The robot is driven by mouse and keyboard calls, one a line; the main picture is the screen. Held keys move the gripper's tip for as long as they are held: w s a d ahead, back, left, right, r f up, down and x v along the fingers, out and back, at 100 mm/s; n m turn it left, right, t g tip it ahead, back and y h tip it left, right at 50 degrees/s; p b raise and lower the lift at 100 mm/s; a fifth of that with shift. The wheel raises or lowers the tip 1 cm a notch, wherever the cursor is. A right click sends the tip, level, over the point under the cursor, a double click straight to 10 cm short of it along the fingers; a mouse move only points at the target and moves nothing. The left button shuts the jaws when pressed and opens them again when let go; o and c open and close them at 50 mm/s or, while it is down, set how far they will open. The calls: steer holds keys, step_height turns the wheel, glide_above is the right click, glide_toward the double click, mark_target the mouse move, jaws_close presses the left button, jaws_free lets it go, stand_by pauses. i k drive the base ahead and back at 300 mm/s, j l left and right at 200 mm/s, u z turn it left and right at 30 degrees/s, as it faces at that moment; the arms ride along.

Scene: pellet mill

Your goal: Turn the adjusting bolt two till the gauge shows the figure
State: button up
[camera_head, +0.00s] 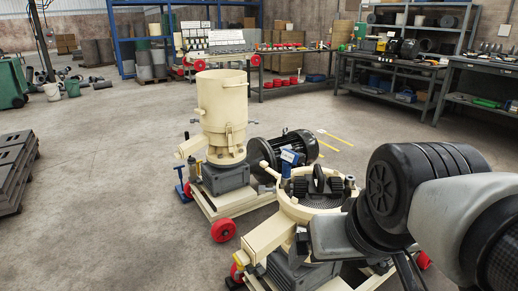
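An open cream pellet mill (288,205) stands right of centre, its round chamber facing up. Inside are a dark perforated die (318,201) and black ribbed rollers (300,186) on either side of an upright black piece. Small bolt-like parts show around the chamber, but they are too small to tell which is adjusting bolt two. I cannot make out a gauge figure. My arm, grey and black, fills the lower right and covers the mill's right side. My gripper cannot be made out in this view.
A second cream mill with a tall hopper (222,105) stands behind, with a black motor (296,147) beside it. Red wheels (223,230) stick out at the front. Workbenches (390,75) line the back.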

mark_target(262, 189)
steer(key=j+z, duration=0.25)
steer(key=j, duration=0.55)
steer(key=j+z, duration=0.25)
steer(key=j, duration=0.5)
steer(key=z, duration=0.45)
steer(key=k, duration=0.05)
